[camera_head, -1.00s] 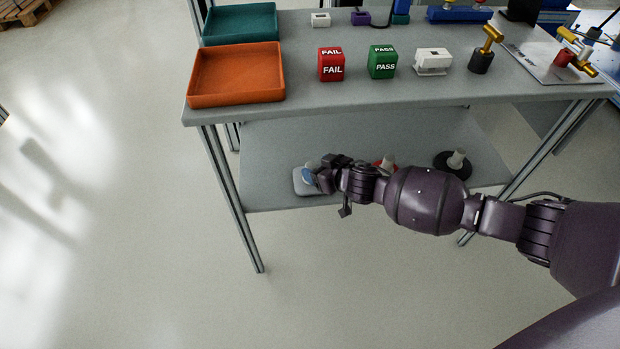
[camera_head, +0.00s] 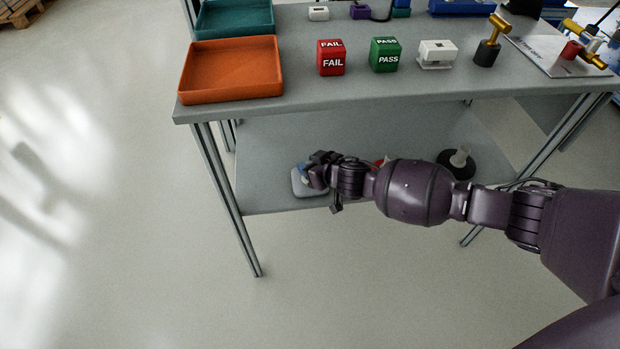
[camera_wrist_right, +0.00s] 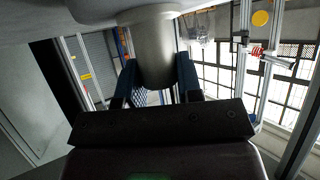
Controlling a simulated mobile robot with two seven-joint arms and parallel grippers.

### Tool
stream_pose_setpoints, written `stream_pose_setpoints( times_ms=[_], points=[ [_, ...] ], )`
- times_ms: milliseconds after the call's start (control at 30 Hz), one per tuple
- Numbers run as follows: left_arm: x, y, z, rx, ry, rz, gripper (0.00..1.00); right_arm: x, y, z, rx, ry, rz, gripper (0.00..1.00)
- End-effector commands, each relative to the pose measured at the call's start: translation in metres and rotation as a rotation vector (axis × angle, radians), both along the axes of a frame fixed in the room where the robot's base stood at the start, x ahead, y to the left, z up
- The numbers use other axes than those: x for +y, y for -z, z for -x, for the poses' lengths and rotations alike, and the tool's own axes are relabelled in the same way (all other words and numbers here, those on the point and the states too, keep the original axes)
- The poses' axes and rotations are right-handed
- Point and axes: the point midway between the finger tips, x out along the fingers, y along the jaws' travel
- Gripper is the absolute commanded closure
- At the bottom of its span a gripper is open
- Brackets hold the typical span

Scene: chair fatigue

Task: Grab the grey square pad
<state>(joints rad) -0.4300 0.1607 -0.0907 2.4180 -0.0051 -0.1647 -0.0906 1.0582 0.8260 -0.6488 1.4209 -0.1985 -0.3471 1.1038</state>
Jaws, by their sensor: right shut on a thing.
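The grey square pad (camera_head: 301,187) is at the front left of the lower shelf, with a rounded pale edge. My right gripper (camera_head: 311,174) reaches over it from the right and hides most of its top. In the right wrist view, the two blue-sided fingers (camera_wrist_right: 157,78) are shut on a grey round post (camera_wrist_right: 154,40), which joins a pale flat surface at the top of that picture. I cannot tell whether the pad is lifted off the shelf. My left gripper is not in view.
A red-based piece (camera_head: 379,163) is partly behind my right arm, and a black round pad with a grey post (camera_head: 457,164) is farther right. The tabletop above holds an orange tray (camera_head: 230,96), a FAIL cube (camera_head: 331,59) and a PASS cube (camera_head: 385,55).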

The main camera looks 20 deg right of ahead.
Motion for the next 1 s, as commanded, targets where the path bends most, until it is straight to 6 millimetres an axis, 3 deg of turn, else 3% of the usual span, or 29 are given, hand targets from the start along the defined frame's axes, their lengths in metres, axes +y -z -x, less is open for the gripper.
stream_pose_setpoints(
  times_ms=[33, 100, 533, 1000],
  points=[
    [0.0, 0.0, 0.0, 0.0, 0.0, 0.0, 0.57, 0.0, 0.0, 0.0, 0.0, 0.0, 0.0, 0.89],
    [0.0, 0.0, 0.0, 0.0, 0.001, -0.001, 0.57, 0.0, 0.0, 0.0, 0.0, 0.0, 0.0, 1.0],
    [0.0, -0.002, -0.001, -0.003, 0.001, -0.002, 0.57, 0.0, -0.005, -0.001, -0.003, 0.0, 0.0, 1.0],
    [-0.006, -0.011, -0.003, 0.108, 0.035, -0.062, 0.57, 0.0, -0.088, -0.004, -0.016, -0.001, -0.001, 1.0]
  ],
)
